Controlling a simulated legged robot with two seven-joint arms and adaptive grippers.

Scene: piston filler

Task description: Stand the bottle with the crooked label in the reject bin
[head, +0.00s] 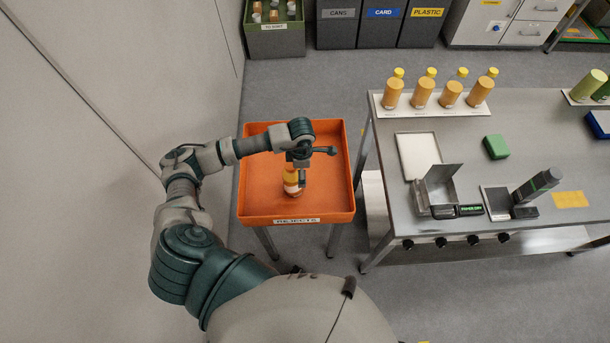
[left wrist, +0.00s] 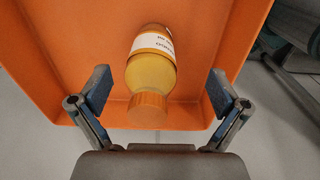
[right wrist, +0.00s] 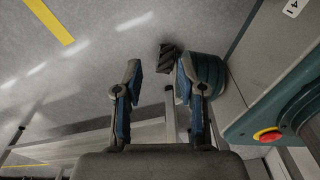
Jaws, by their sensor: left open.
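The bottle (head: 291,181), amber with an orange cap and a white label, is inside the orange reject bin (head: 255,205). It appears to stand on the bin floor. In the left wrist view the bottle (left wrist: 152,72) shows its label sitting at a slant, with the cap toward my palm. My left gripper (head: 303,172) is over the bin beside the bottle. In its wrist view the fingers are spread wide, one on each side of the bottle with clear gaps. My right gripper (right wrist: 157,80) is open and empty over the floor, outside the head view.
A steel table (head: 385,225) stands right of the bin. Several amber bottles stand on a white strip (head: 390,111) at its back. A wall is close on the left.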

